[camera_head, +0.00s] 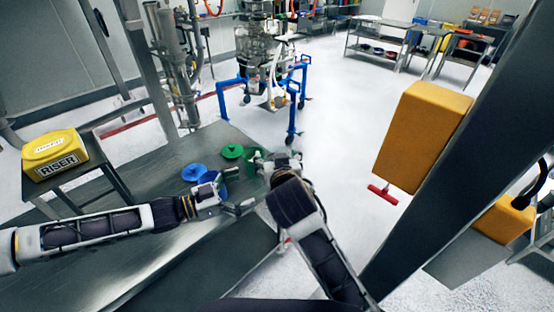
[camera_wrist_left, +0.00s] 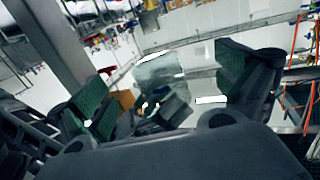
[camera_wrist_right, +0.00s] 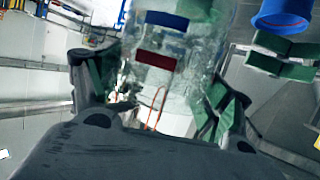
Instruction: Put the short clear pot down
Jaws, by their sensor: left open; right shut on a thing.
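The clear pot (camera_wrist_right: 190,78) is see-through and stands between the green-padded fingers of my right gripper (camera_wrist_right: 162,105) in the right wrist view. My right gripper is shut on it, over the far part of the table in the head view (camera_head: 262,165). What looks like the same pot (camera_wrist_left: 160,68) shows between my left fingers in the left wrist view, farther off. My left gripper (camera_head: 236,208) is open and empty, low and left of the right one. I cannot tell whether the pot touches the table.
The dark metal table (camera_head: 160,190) carries a blue lid-like piece (camera_head: 193,172) and a green one (camera_head: 232,151). A yellow box (camera_head: 55,152) sits on a side stand at left. A blue-legged machine (camera_head: 291,120) stands beyond. The near left tabletop is bare.

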